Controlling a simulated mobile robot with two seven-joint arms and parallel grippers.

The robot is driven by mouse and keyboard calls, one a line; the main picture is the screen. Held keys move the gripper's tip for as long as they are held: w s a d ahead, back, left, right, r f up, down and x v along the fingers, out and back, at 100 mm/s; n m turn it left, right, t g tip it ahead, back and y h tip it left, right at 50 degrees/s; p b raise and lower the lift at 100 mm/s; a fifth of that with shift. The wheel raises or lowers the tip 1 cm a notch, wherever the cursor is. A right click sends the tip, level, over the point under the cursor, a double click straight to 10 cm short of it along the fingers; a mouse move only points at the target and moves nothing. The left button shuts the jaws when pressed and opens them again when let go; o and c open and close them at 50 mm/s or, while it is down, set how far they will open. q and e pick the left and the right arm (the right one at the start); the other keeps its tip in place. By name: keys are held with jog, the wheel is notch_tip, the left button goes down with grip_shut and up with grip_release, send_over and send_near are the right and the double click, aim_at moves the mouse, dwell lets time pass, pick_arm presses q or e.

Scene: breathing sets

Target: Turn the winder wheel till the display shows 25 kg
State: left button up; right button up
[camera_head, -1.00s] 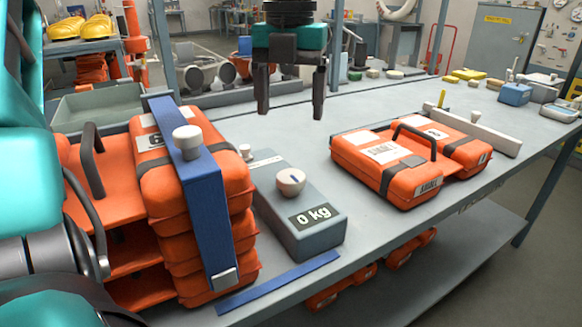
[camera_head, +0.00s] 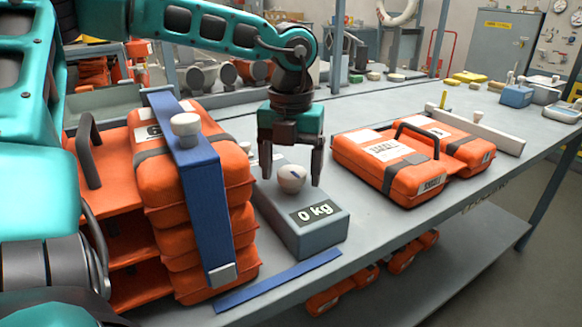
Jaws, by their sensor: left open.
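The winder is a grey box (camera_head: 314,241) on the bench with a round cream wheel (camera_head: 291,179) on top. Its display (camera_head: 315,211) reads 0 kg. A blue strap (camera_head: 203,195) runs over a stack of orange cases (camera_head: 155,170) left of the box and has a cream knob (camera_head: 186,125) on it. My left gripper (camera_head: 292,180) points down over the box, its open fingers apart on either side of the wheel. Whether a finger touches the wheel cannot be told. My right gripper is not in view.
Two orange cases (camera_head: 388,178) lie on the bench right of the winder, near the gripper. A low grey rail (camera_head: 472,131) stands behind them. A blue strip (camera_head: 280,281) lies along the bench's front edge.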

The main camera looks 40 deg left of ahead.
pick_arm(q)
jog(key=c, duration=1)
jog(key=shift+c, duration=0.2)
jog(key=shift+m, duration=0.3)
jog(key=shift+a+m+b, duration=0.1)
jog(key=shift+m+b, duration=0.4)
jog(key=shift+m, duration=0.4)
jog(key=m, duration=0.2)
jog(key=shift+m+b, duration=0.3)
jog(key=m, duration=0.5)
jog(key=shift+a+m, duration=0.2)
jog(key=shift+m, duration=0.1)
